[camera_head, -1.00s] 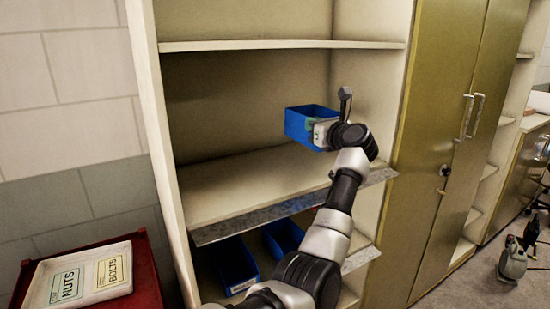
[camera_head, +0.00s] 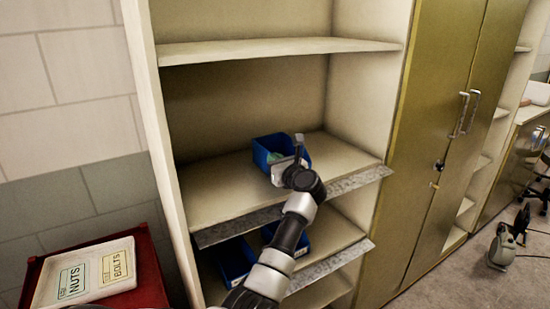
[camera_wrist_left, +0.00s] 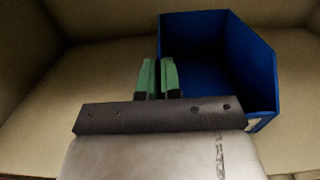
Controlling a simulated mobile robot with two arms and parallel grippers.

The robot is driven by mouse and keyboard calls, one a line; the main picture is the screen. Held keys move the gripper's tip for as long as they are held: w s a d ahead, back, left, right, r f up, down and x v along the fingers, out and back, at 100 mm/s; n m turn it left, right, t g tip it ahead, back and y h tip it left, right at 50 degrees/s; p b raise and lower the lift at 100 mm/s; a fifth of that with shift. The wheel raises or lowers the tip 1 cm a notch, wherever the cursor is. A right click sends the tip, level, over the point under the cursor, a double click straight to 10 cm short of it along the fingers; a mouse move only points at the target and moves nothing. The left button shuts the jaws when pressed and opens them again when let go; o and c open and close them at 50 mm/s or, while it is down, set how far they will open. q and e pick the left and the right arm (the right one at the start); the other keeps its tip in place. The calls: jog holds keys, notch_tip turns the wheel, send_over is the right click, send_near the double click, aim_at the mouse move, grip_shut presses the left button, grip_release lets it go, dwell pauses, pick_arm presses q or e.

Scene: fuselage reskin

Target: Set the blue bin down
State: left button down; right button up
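The blue bin (camera_head: 266,143) is upright at the middle shelf (camera_head: 222,192), right of its center. Its underside is hidden by my arm, so I cannot tell whether it touches the board. My left gripper (camera_head: 281,158) is at the bin's near side. In the left wrist view the bin (camera_wrist_left: 245,62) shows its open top and looks empty where visible. The green fingers (camera_wrist_left: 158,78) are close together, one on each side of the bin's left wall, pinching it. My right gripper is out of view.
Two more blue bins (camera_head: 235,261) (camera_head: 301,244) stand on the lower shelf. Metal strips (camera_head: 238,226) edge the shelf fronts. An upper shelf (camera_head: 280,47) lies above. A red cart (camera_head: 149,275) with a nuts-and-bolts tray (camera_head: 82,276) stands at left. The middle shelf's left part is clear.

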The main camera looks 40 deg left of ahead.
pick_arm(q)
jog(key=shift+d, duration=0.1)
jog(key=shift+f, duration=0.15)
jog(key=c, duration=1.3)
grip_release()
jog(key=shift+r, duration=0.25)
jog(key=b+v, duration=0.4)
jog(key=v, duration=0.6)
jog(key=shift+d+f, duration=0.15)
jog(key=shift+d, duration=0.15)
jog(key=shift+s+d, duration=0.25)
jog(key=shift+d, duration=0.45)
